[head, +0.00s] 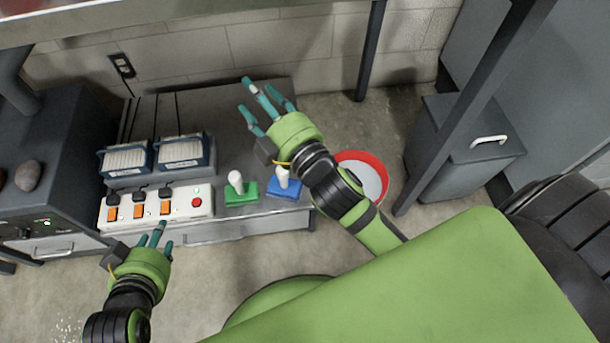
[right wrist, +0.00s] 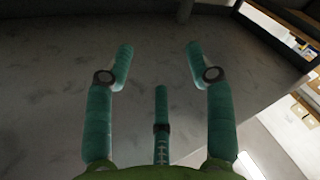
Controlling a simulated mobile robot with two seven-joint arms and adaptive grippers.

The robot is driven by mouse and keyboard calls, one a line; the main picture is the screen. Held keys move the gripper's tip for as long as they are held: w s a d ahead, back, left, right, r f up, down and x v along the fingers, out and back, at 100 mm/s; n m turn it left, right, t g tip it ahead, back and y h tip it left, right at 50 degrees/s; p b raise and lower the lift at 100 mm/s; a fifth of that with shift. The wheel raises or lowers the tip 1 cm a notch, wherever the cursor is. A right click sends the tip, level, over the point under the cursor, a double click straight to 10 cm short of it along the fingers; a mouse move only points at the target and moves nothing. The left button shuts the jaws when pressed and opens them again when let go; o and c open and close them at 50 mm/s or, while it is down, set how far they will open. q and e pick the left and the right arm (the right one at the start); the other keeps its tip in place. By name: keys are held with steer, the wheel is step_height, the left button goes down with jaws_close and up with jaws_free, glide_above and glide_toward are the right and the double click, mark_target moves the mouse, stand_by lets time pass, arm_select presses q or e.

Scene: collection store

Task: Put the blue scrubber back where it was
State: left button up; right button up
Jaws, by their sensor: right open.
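The blue scrubber (head: 286,189), a blue block with a white knob handle, stands upright near the front right edge of the grey bench top (head: 228,133). A green scrubber (head: 240,193) of the same shape stands just left of it. My right gripper (head: 261,97) is over the back right part of the bench, beyond the blue scrubber and apart from it. In the right wrist view its fingers (right wrist: 158,65) are spread with nothing between them. My right forearm passes close to the right of the blue scrubber. My left gripper (head: 155,238) is in front of the power strip, fingers apart and empty.
A white power strip (head: 184,202) with orange switches and two racks (head: 126,160) stand on the bench's left part. A red-rimmed bucket (head: 374,160) is on the floor right of the bench, partly behind my right arm. A dark post (head: 370,50) rises behind.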

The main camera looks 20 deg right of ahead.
steer(key=s+d+f+m+g+h, duration=0.2)
steer(key=s+d+f+m+g, duration=0.2)
steer(key=s+f+m+g, duration=0.4)
steer(key=s+f, duration=0.3)
steer(key=f, duration=0.3)
steer(key=shift+d, duration=0.15)
